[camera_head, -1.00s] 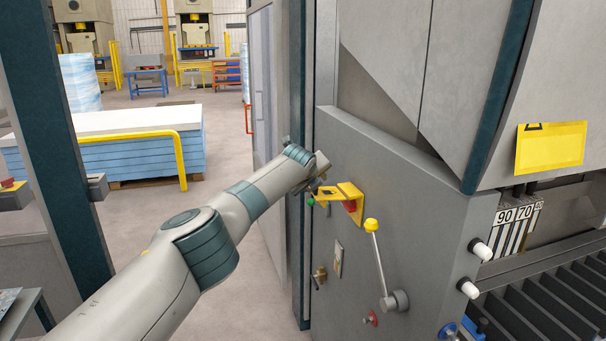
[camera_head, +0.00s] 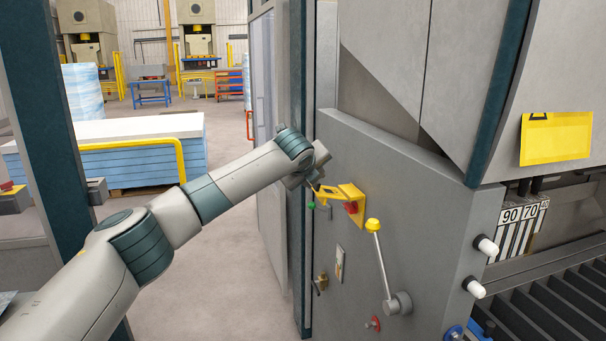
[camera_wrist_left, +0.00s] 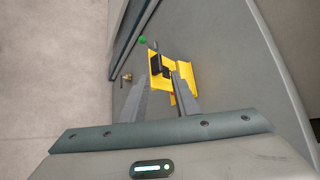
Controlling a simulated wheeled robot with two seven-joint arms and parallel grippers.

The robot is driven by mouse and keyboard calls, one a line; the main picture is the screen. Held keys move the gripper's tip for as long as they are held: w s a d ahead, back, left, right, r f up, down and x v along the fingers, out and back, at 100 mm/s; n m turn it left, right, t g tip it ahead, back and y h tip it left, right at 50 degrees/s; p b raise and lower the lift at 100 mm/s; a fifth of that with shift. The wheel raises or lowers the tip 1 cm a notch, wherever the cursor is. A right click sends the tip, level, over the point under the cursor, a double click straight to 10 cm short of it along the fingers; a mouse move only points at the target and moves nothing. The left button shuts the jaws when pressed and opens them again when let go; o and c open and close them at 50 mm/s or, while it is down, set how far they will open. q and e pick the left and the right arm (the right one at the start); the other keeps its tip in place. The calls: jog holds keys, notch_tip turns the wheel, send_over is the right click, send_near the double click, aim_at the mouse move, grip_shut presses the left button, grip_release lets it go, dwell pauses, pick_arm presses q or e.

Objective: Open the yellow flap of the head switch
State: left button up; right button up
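The yellow flap (camera_head: 330,194) of the head switch stands out from the grey machine panel, raised clear of the red button (camera_head: 351,207), which shows below it. In the left wrist view the yellow flap (camera_wrist_left: 187,76) with its black patch lies just ahead of the fingers, and a bit of red shows beside the right finger. My left gripper (camera_head: 316,186) is at the flap's outer left end; whether it touches is unclear. In the left wrist view its fingers (camera_wrist_left: 161,76) are spread apart with nothing clearly gripped between them. My right gripper is in no view.
A lever with a yellow knob (camera_head: 373,225) is on the panel to the lower right of the flap. A green button (camera_head: 311,205) and a brass key switch (camera_head: 321,282) are near the panel's left edge. The floor left of the machine is open.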

pick_arm(q)
jog(key=b+v, duration=0.3)
jog(key=v, duration=0.7)
jog(key=shift+a+b, duration=0.3)
jog(key=shift+a, duration=0.05)
